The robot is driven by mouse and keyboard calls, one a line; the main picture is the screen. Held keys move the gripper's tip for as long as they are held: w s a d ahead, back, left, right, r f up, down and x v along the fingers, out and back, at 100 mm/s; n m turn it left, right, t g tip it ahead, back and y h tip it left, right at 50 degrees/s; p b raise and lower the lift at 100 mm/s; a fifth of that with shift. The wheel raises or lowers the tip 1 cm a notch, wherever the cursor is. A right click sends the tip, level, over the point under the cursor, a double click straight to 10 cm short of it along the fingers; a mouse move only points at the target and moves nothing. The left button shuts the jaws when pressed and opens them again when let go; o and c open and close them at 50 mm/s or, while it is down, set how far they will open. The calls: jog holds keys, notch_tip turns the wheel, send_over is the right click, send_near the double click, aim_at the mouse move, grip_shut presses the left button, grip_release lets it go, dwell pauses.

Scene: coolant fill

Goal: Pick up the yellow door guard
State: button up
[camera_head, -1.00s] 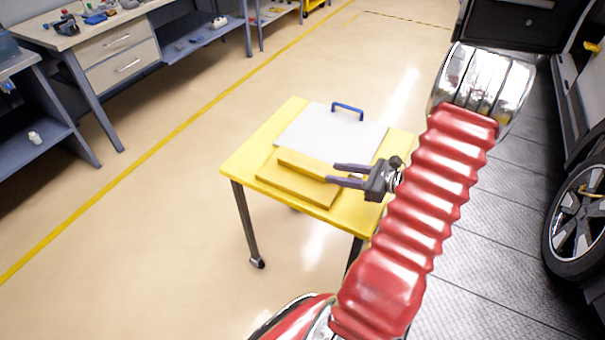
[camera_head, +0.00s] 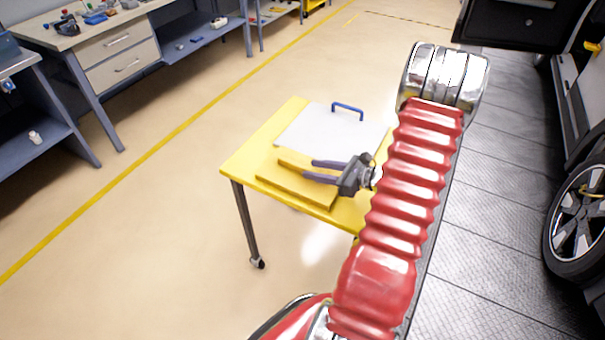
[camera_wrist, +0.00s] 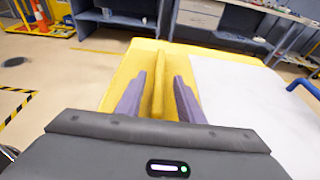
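The yellow door guard (camera_head: 285,178) lies on the near part of the yellow cart top (camera_head: 238,158). It has a flat base and a raised ridge. In the wrist view the ridge (camera_wrist: 158,88) stands between the two grey fingers of my gripper (camera_wrist: 158,95), with a gap on each side. My gripper (camera_head: 308,171) is open, above the right part of the guard in the head view. Its fingers hide part of the guard.
A white panel with a blue handle (camera_head: 347,108) lies on the cart beside the guard; the panel (camera_wrist: 230,95) is right of my fingers in the wrist view. A workbench (camera_head: 70,35) stands at the back left. A car wheel (camera_head: 578,218) is at the right.

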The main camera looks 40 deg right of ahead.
aim_at(310, 169)
jog(key=shift+x, duration=2.55)
jog(key=shift+c, duration=0.4)
grip_shut()
